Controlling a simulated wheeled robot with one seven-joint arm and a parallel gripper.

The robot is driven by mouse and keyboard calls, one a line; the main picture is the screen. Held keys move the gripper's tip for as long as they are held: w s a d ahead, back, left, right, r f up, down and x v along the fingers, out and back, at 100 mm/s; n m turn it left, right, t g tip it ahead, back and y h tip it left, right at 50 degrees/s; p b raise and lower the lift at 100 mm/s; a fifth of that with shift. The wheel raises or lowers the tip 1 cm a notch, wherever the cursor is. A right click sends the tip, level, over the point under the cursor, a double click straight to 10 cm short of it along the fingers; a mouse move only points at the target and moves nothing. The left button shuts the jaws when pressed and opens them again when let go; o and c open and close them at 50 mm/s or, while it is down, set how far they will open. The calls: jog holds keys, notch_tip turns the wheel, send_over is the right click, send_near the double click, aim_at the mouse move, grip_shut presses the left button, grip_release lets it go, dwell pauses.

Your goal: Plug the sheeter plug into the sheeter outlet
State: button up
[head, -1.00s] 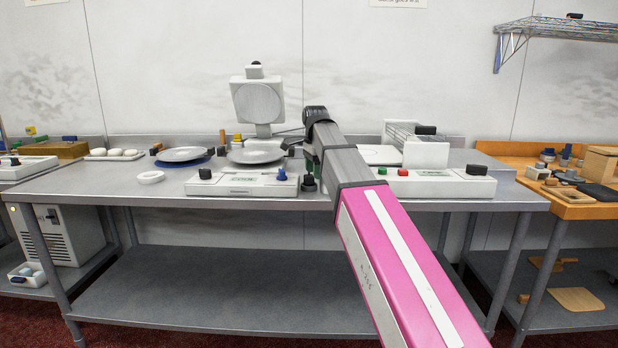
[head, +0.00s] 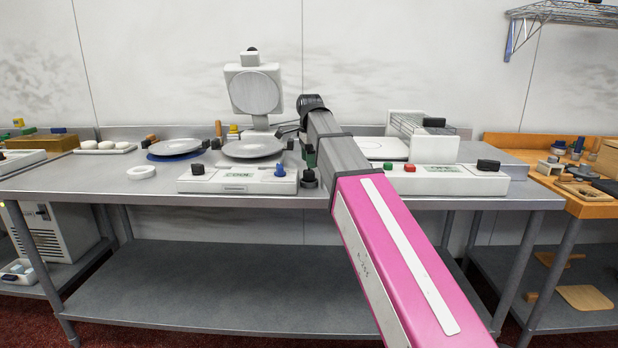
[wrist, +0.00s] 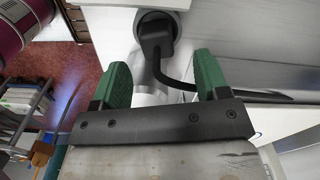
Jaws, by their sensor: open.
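In the wrist view a round black plug (wrist: 155,30) with a black cord bending off to the right lies just beyond my gripper (wrist: 160,62). My gripper is open, its two green fingers apart, and the plug is ahead of the gap, not clasped. I cannot tell for sure that this is the sheeter plug. In the head view a small black piece (head: 309,179) stands at the table's front, just below my gripper (head: 309,158), which is mostly hidden by my arm. The sheeter (head: 434,178), a white machine with a roller top, stands right of my arm. I cannot make out its outlet.
A white press (head: 240,180) with a round plate stands left of my arm. A white ring (head: 142,172) and a plate on a blue base (head: 175,148) lie further left. A wooden table (head: 580,207) stands at the right. The steel table's front left is clear.

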aim_at(309, 170)
jog(key=f, duration=0.5)
jog(key=shift+s+a, duration=0.1)
jog(key=shift+s, duration=0.1)
jog(key=c, duration=1)
